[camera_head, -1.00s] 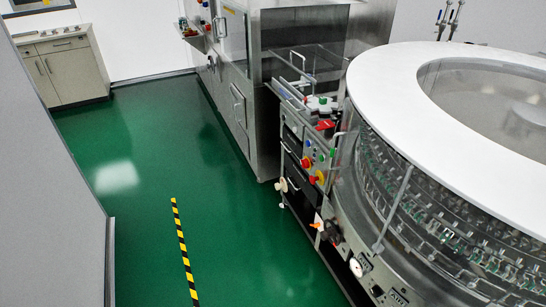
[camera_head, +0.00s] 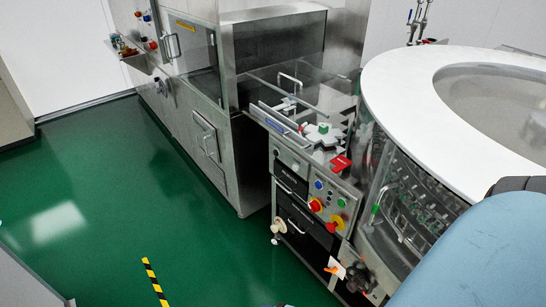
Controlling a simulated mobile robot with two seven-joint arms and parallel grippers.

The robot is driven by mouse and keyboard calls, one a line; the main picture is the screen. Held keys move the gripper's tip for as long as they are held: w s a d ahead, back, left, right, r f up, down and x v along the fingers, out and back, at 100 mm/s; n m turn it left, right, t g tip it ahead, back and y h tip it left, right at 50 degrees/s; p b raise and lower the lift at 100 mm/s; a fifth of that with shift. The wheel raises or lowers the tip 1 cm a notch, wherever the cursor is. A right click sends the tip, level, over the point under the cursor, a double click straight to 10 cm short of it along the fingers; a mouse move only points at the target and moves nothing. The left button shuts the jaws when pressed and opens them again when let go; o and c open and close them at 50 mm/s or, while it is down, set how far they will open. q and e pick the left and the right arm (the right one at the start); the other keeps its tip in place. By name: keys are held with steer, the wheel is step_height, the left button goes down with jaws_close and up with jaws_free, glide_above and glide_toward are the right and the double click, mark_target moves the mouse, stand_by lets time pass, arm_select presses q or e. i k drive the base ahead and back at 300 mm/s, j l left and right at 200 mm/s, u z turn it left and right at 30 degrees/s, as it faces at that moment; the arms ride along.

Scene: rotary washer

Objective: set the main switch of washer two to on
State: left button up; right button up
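The round washer (camera_head: 395,80) with a white ring top stands at the right. On the cabinet at its left side is a control panel (camera_head: 329,203) with small blue, green and red buttons. I cannot read which washer this is or how either switch is set. A blue-grey part of my own body covers the lower right corner. Neither gripper shows.
A steel machine (camera_head: 245,130) with a glass door stands left of the panel. The green floor (camera_head: 110,200) is open at left, with a yellow-black strip (camera_head: 154,280).

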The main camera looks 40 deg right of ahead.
mark_target(314, 206)
steer(key=i+z, duration=0.2)
steer(key=i, duration=0.3)
steer(key=i+j+z, duration=0.2)
steer(key=i, duration=0.25)
steer(key=i+j+z, duration=0.2)
steer(key=i, duration=0.3)
steer(key=i+j+z, duration=0.15)
steer(key=z, duration=0.3)
steer(key=i+j+z, duration=0.3)
steer(key=z, duration=0.15)
steer(key=i+j+z, duration=0.2)
steer(key=j+z, duration=0.25)
steer(key=i+j+z, duration=0.15)
steer(key=z, duration=0.3)
steer(key=j+z, duration=0.45)
steer(key=i+j+z, duration=0.3)
steer(key=j, duration=0.35)
steer(key=i+j+z, duration=0.1)
steer(key=j, duration=0.25)
steer(key=i, duration=0.1)
